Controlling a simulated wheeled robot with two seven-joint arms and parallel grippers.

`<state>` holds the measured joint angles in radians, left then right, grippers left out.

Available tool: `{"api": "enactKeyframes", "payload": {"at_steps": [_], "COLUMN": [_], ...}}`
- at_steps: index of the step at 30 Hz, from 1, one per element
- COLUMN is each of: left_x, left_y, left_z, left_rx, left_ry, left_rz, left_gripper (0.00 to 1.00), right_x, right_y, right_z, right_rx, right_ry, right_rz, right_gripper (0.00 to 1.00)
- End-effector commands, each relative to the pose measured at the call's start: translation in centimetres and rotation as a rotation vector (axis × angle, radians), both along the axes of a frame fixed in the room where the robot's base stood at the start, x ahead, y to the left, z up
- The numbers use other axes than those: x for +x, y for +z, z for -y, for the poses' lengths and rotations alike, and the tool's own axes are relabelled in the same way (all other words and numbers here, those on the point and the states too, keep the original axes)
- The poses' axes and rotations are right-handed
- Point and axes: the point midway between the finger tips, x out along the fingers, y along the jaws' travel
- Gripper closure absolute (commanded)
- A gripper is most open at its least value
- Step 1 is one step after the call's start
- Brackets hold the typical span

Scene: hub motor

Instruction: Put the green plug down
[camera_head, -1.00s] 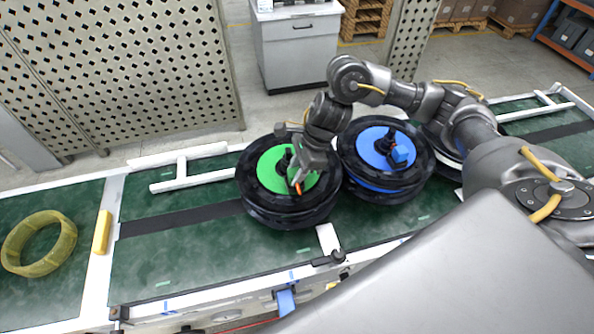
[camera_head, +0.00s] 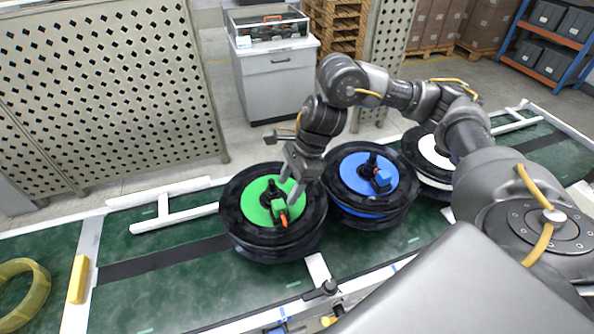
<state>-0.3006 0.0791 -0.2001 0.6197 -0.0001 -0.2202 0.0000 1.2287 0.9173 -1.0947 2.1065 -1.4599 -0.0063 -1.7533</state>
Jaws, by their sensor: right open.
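The green plug (camera_head: 279,207) rests on the green disc (camera_head: 259,188) of the left hub motor (camera_head: 236,222), with an orange tip (camera_head: 284,220) pointing toward the front. My right gripper (camera_head: 289,190) is open, its fingers pointing down just above and behind the plug. I cannot tell whether the fingers touch it. My left gripper is not in view.
A hub motor with a blue disc and blue plug (camera_head: 382,178) stands right beside the green one. A white-disc hub motor (camera_head: 436,152) is behind my right arm.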

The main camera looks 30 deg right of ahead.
Motion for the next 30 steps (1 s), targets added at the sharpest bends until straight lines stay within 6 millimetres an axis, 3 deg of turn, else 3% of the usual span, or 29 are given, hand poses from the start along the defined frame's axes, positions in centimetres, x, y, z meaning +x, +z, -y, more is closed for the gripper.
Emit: {"api": "enactKeyframes", "payload": {"at_steps": [3,10,30], "left_x": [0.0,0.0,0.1], "left_y": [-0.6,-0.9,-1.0], "left_z": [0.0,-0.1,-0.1], "left_rx": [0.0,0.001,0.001], "left_ry": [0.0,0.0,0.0], "left_rz": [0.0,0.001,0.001], "left_gripper": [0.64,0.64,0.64], "right_x": [-0.1,-0.4,-0.6], "right_y": [2.0,4.6,5.3], "right_z": [0.9,1.9,2.1], "right_rx": [-0.002,-0.001,0.0], "right_ry": [0.0,0.0,0.0], "right_rz": [0.006,0.002,-0.001], "right_gripper": [0.48,0.48,0.48]}}
